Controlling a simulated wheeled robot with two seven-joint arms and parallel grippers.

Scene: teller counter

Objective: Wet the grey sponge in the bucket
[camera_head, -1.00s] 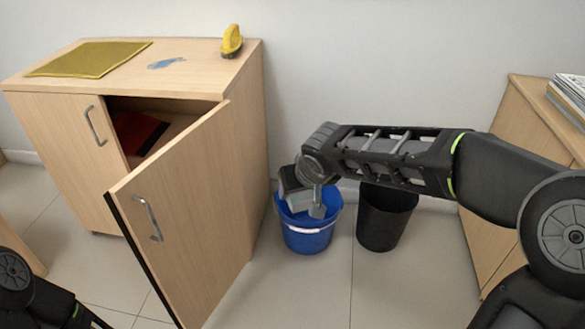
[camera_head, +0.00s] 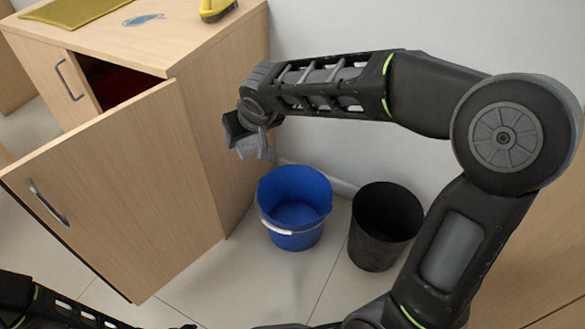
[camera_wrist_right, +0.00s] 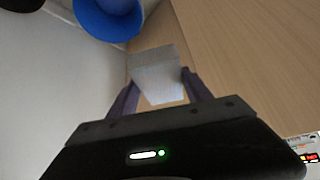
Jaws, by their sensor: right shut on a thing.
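The grey sponge (camera_wrist_right: 157,76) is a pale grey block held between the fingers of my right gripper (camera_wrist_right: 155,95) in the right wrist view. In the head view, my right gripper (camera_head: 250,146) is in the air beside the cabinet's side, above and left of the blue bucket (camera_head: 293,205). The sponge is hard to tell from the fingers there. The bucket stands on the floor with its pale handle down at the front, and also shows in the wrist view (camera_wrist_right: 108,22). I cannot tell whether it holds water. My left gripper is not in view.
A black bin (camera_head: 385,226) stands right of the bucket. The wooden cabinet (camera_head: 205,75) has a door (camera_head: 125,190) open towards me. On its top are a yellow mat (camera_head: 70,9), a blue patch (camera_head: 144,19) and a yellow-handled tool (camera_head: 216,9).

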